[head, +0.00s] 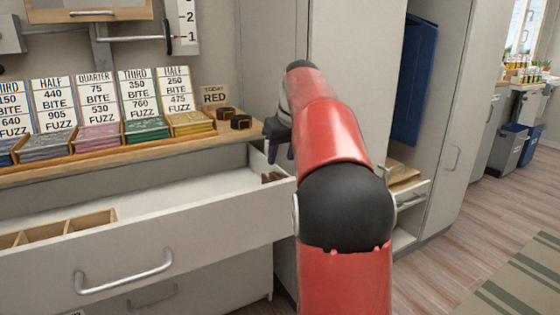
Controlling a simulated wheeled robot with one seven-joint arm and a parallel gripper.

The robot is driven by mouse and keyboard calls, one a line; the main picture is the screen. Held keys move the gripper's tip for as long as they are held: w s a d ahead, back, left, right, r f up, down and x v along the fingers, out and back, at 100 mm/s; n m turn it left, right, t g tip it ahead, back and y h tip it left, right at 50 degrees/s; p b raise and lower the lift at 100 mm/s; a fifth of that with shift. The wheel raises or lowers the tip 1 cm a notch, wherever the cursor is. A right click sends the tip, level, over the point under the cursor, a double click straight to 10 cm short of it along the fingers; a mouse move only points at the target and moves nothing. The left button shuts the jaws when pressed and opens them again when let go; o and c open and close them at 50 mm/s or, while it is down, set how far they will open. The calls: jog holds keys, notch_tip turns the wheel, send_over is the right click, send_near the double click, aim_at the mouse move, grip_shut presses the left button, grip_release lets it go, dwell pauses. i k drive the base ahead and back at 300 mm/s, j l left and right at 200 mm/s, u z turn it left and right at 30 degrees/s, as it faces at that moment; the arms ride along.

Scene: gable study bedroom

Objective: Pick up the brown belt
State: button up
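A small rolled brown item (226,113), which looks like a coiled belt, lies on the counter at the right end of the card row. A darker coil with a gold-coloured buckle (241,122) sits right beside it. Another small brown item (272,177) lies in the right corner of the open drawer; I cannot tell what it is. My gripper (281,153) points down above that corner, to the right of the counter coils and apart from them. Its two dark fingertips look apart, with nothing seen between them. My red arm hides part of it.
The open drawer (180,245) juts out below the counter, with a wooden divider (65,228) at its left. Trays of packets with number cards (140,92) line the counter. A tall cabinet (350,50) stands close behind my arm. Floor is clear at the right.

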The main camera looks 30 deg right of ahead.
aim_at(223, 114)
jog(key=l, duration=1.25)
